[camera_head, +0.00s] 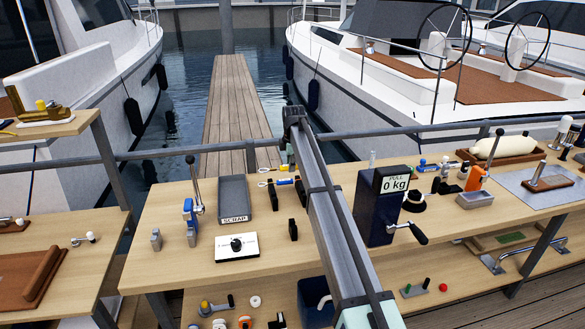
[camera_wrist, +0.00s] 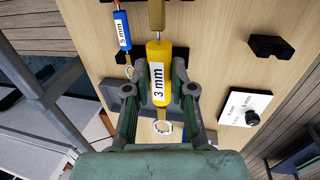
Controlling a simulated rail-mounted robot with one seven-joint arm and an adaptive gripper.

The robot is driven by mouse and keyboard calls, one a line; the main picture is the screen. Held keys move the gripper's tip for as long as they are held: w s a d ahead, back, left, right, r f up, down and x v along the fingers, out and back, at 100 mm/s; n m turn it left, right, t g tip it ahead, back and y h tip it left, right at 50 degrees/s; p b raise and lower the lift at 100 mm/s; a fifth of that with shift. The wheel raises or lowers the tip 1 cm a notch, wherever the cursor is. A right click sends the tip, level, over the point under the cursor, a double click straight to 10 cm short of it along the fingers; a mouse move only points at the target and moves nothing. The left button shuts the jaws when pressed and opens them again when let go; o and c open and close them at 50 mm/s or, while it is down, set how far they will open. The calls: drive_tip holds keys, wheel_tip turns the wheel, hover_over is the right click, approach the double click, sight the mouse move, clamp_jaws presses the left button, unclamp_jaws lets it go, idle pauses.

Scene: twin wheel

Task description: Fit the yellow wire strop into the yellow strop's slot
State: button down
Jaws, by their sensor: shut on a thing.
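The yellow wire strop (camera_wrist: 158,62) has a thick yellow sleeve marked "3 mm". In the wrist view it lies upright in the picture, between the two fingers of my gripper (camera_wrist: 160,88), which is shut on it. A metal eye (camera_wrist: 162,127) hangs at its lower end, and a tan piece (camera_wrist: 157,14) shows at its upper end. A blue strop (camera_wrist: 124,30) marked "5 mm" is to its left, apart from my gripper. In the head view my arm hides much of my gripper. I cannot tell which slot belongs to the yellow strop.
Black blocks (camera_wrist: 268,47) stand on the wooden bench (camera_head: 165,205). A white knob panel (camera_head: 237,247) and a dark scrap tray (camera_head: 234,198) are left of my arm. A blue lever tool (camera_head: 190,215) stands further left. A dark pull tester (camera_head: 380,205) reading "0 kg" stands to the right.

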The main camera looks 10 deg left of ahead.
idle(0.3)
wheel_tip(320, 180, down, 10)
drive_tip(key=b, duration=0.2)
idle(0.8)
drive_tip(key=shift+f+b, duration=0.5)
drive_tip(key=shift+f, duration=1.1)
idle(1.9)
drive_tip(key=c, duration=0.9)
unclamp_jaws()
drive_tip(key=shift+r, duration=0.1)
wheel_tip(320, 180, up, 12)
drive_tip(key=s, duration=0.2)
drive_tip(key=shift+s+d+f, duration=0.15)
drive_tip(key=shift+d+f, duration=0.05)
drive_tip(key=shift+d, duration=0.15)
